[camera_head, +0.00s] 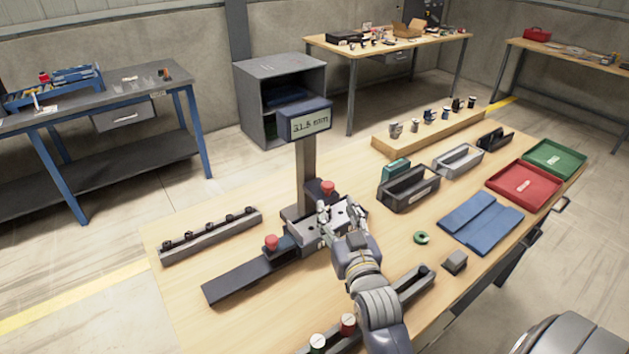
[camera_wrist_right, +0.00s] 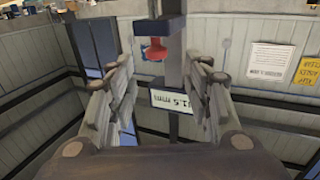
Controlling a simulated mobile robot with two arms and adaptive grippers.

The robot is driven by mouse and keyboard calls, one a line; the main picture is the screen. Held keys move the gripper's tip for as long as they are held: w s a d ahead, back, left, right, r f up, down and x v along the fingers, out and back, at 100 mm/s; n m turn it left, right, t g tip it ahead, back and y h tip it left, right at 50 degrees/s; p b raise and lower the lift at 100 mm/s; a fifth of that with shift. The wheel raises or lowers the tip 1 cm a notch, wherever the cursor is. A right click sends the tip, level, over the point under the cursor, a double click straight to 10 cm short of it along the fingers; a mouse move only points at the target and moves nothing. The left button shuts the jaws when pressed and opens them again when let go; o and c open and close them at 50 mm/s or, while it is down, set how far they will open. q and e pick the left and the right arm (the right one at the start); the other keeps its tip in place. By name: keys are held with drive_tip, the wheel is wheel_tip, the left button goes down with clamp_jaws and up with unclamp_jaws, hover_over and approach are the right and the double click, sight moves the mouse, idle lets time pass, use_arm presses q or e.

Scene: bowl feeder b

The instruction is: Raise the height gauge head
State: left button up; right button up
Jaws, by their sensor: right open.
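The height gauge has a grey upright column (camera_head: 306,170) and a display (camera_head: 309,123) reading 31.5 mm on top. My right gripper (camera_head: 337,213) is open and empty, just in front of the column over the grey base block. The display (camera_wrist_right: 173,101) also shows there. My left gripper is not in view.
A dark slide bar (camera_head: 238,276) with a second red knob (camera_head: 271,242) extends left from the gauge. A rack of small parts (camera_head: 210,238) lies behind it.

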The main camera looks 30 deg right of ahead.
sight(330, 190)
drive_tip(key=p+x, duration=0.1)
drive_tip(key=x, duration=0.2)
drive_tip(key=p+x, duration=0.1)
drive_tip(key=x, duration=0.3)
drive_tip(key=shift+w+d+r, duration=0.15)
drive_tip(key=shift+d, duration=0.15)
drive_tip(key=shift+p+x, duration=0.4)
drive_tip(key=shift+x, duration=0.85)
drive_tip(key=shift+w, duration=0.1)
drive_tip(key=shift+c, duration=1.1)
clamp_jaws()
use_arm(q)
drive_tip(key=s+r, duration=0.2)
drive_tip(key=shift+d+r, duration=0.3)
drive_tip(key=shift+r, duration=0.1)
